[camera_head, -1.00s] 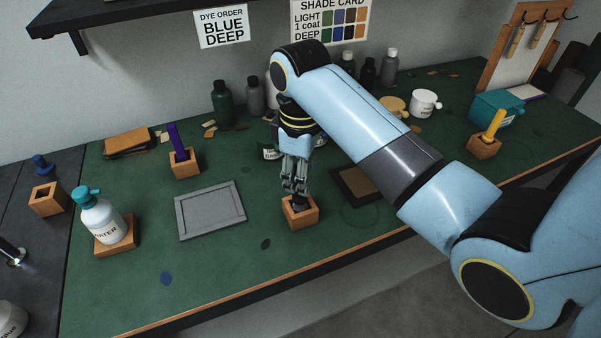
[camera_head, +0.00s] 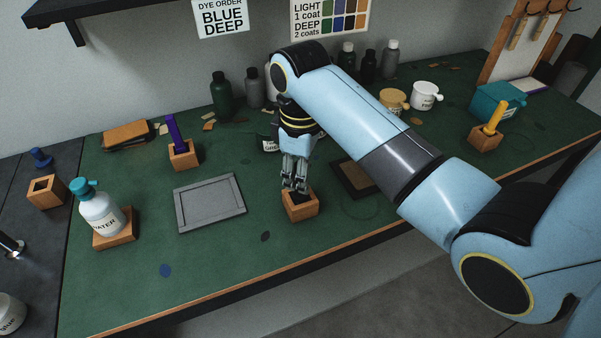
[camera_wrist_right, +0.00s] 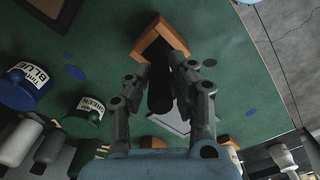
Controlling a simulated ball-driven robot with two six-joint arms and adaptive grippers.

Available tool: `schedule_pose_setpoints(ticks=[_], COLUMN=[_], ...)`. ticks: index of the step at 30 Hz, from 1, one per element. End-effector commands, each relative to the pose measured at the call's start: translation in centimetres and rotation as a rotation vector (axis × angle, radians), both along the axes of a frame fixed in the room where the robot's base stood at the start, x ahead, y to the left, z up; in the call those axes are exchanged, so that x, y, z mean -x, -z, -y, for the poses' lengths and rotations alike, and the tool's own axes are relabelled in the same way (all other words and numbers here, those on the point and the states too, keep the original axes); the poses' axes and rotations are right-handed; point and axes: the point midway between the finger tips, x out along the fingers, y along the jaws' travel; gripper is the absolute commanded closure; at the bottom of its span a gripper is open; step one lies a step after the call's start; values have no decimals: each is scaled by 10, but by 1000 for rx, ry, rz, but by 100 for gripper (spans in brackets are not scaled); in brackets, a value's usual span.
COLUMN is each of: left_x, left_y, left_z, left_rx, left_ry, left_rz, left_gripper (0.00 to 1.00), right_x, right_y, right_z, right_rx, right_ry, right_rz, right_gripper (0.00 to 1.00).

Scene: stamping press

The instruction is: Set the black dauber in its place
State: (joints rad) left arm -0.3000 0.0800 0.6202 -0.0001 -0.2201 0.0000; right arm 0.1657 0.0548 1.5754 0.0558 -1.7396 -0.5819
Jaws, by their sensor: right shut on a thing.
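My right gripper (camera_head: 296,184) comes down over a small wooden block holder (camera_head: 301,208) at the front middle of the green table. In the right wrist view its fingers (camera_wrist_right: 166,82) are shut on the black dauber (camera_wrist_right: 160,97), a dark cylinder between them. The dauber's far end meets the dark opening of the wooden holder (camera_wrist_right: 176,35). It looks at least partly inside, but the fingers and shadow hide how deep it sits. My left gripper is not in view.
A grey framed panel (camera_head: 184,214) lies left of the holder. A purple dauber (camera_head: 174,133) and a yellow one (camera_head: 494,118) stand in similar blocks. A water bottle (camera_head: 100,213) stands at left. Bottles line the back. The front table strip is clear.

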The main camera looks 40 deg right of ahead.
Motion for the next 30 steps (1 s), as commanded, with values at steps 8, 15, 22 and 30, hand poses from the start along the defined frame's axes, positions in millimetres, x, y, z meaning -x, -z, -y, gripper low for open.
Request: schedule_pose_setpoints(ticks=[8, 15, 22, 30], left_x=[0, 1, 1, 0], left_y=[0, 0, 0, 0], left_z=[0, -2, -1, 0], left_rx=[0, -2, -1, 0], left_ry=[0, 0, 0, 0], left_rz=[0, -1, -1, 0], left_gripper=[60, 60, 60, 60], right_x=[0, 0, -1, 0], right_y=[0, -1, -34, -71], right_z=[0, 0, 0, 0], right_rx=[0, -1, 1, 0], right_ry=[0, 0, 0, 0], right_rz=[0, 1, 4, 1], right_gripper=[52, 52, 52, 52])
